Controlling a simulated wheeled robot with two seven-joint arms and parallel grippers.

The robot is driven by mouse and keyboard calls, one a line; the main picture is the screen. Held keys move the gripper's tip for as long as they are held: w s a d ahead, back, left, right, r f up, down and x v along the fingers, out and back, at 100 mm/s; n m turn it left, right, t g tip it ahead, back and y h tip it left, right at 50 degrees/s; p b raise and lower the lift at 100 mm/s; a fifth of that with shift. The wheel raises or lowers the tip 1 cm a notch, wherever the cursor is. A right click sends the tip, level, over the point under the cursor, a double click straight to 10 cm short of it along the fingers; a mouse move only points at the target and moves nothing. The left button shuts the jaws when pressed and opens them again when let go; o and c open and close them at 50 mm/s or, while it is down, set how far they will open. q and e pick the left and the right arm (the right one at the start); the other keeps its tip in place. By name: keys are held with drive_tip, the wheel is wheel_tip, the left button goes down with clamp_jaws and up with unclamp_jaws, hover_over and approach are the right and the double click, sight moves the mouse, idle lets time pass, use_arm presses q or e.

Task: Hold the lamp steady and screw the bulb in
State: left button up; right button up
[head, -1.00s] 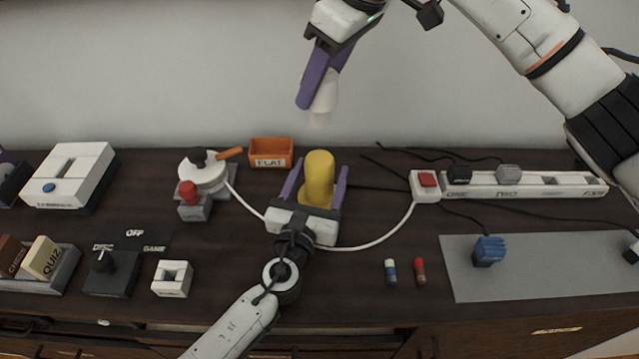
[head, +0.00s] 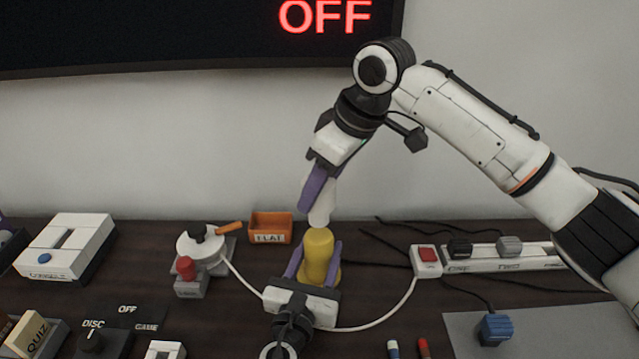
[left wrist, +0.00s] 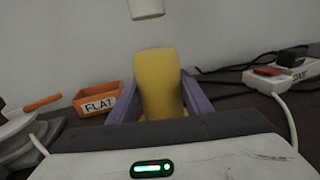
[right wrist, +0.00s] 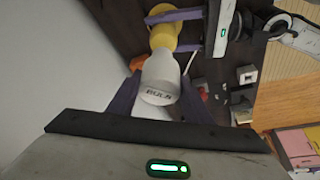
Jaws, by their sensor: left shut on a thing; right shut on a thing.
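The yellow lamp (head: 319,258) stands upright on the dark cabinet top. My left gripper (head: 317,250) is shut on it, one purple finger on each side; the lamp also shows in the left wrist view (left wrist: 159,85). My right gripper (head: 316,188) is shut on the white bulb (head: 323,203) and holds it above the lamp, slightly tilted in the head view. The bulb's label reads BULB in the right wrist view (right wrist: 160,78). In the left wrist view the bulb's lower end (left wrist: 146,8) is apart from the lamp's top. The lamp's socket opening is hidden.
An orange FLAT tray (head: 270,228) stands behind the lamp, left of centre. A white round device (head: 200,245) and red-knobbed block (head: 187,270) stand left. A power strip (head: 500,257) with cables lies right. A wall screen (head: 200,35) reads OFF.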

idle(0.3)
drive_tip(key=shift+f, duration=0.85)
drive_tip(key=shift+f, duration=0.6)
drive_tip(key=m+h, duration=0.1)
drive_tip(key=m, duration=0.2)
drive_tip(key=m+t+h, duration=0.1)
drive_tip(key=m, duration=0.2)
drive_tip(key=shift+s+a, duration=0.1)
drive_tip(key=shift+a, duration=0.05)
drive_tip(key=m+h, duration=0.1)
drive_tip(key=m, duration=0.2)
drive_tip(key=m+t+h, duration=0.1)
drive_tip(key=m, duration=0.3)
drive_tip(key=shift+a+h, duration=0.15)
drive_tip(key=shift+h, duration=0.15)
drive_tip(key=m+h, duration=0.1)
drive_tip(key=m, duration=0.2)
drive_tip(key=m+h, duration=0.1)
drive_tip(key=m, duration=0.1)
drive_tip(key=shift+m+g, duration=0.4)
drive_tip(key=m+g+h, duration=0.1)
drive_tip(key=m, duration=0.3)
drive_tip(key=shift+d, duration=0.2)
